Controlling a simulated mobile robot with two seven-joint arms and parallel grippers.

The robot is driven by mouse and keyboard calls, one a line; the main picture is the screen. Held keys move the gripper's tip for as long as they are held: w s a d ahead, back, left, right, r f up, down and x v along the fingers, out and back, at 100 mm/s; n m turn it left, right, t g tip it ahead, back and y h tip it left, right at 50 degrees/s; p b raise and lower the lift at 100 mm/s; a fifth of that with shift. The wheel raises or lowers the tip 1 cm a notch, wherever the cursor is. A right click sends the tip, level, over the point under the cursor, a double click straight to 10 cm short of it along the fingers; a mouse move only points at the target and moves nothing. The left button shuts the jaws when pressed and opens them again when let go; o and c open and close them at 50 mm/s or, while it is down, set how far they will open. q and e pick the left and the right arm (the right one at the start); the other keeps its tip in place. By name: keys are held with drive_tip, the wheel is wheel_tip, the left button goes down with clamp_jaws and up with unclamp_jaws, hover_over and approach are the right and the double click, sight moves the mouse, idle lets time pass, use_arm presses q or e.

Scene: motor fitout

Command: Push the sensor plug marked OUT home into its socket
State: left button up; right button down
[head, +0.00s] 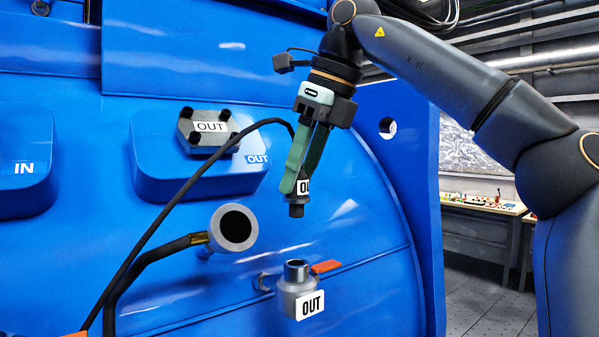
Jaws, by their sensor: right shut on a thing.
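The sensor plug (296,208) is a dark cylinder with a white label, partly hidden, on which "OU" can be read. My right gripper (299,184) is shut on it, with its green fingers pointing down. The plug's narrow end points down. The socket (292,283) is a grey metal cylinder with a narrower collar, an open top and a white OUT label. The plug is held above the socket, with a clear gap between them. My left gripper is not in view.
A thin black cable (182,192) arches from behind my fingers to the lower left. A grey pipe flange (234,227) stands left of the socket. An orange tab (325,267) is beside the socket.

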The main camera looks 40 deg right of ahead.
sight(305, 197)
drive_tip(key=shift+w, duration=0.1)
drive_tip(key=shift+f+b, duration=2.05)
drive_tip(key=shift+f, duration=0.8)
drive_tip(key=shift+p, duration=1.1)
drive_tip(key=shift+f+b, duration=0.95)
drive_tip(key=shift+f, duration=0.7)
drive_tip(key=shift+c, duration=2)
unclamp_jaws()
drive_tip(key=p+v, duration=0.3)
drive_tip(key=v, duration=0.9)
drive_tip(key=shift+s+r, duration=0.2)
drive_tip(key=shift+r, duration=0.05)
